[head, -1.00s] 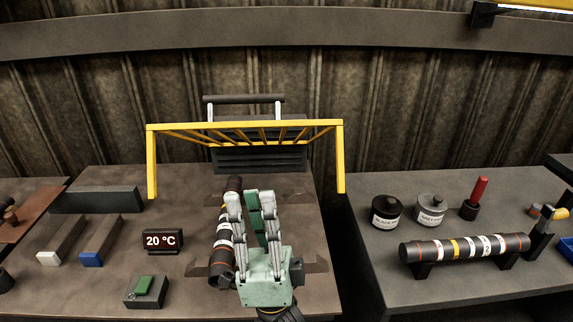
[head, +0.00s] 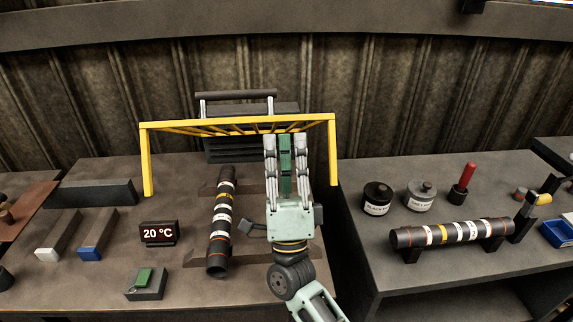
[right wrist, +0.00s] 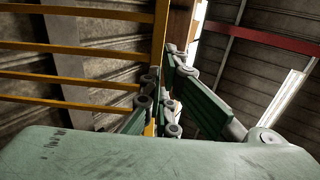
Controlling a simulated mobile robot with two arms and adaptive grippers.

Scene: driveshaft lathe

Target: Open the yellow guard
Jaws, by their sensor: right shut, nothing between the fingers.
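The yellow guard (head: 200,127) is a barred frame that stands raised over the table, with a leg down each side and a dark handle (head: 236,95) at its top back. My right gripper (head: 284,140) is shut and empty. Its fingertips point away from me and overlap the right part of the guard's front bar in the head view. In the right wrist view, yellow guard bars (right wrist: 75,77) run beside the fingers (right wrist: 165,95); whether they touch I cannot tell. My left gripper is not in view.
A banded dark shaft (head: 222,215) lies on supports left of my right arm. A temperature display (head: 159,234) and a green button box (head: 146,281) stand further left. The right table holds a second shaft (head: 455,234) and jars (head: 377,197). A gap separates the tables.

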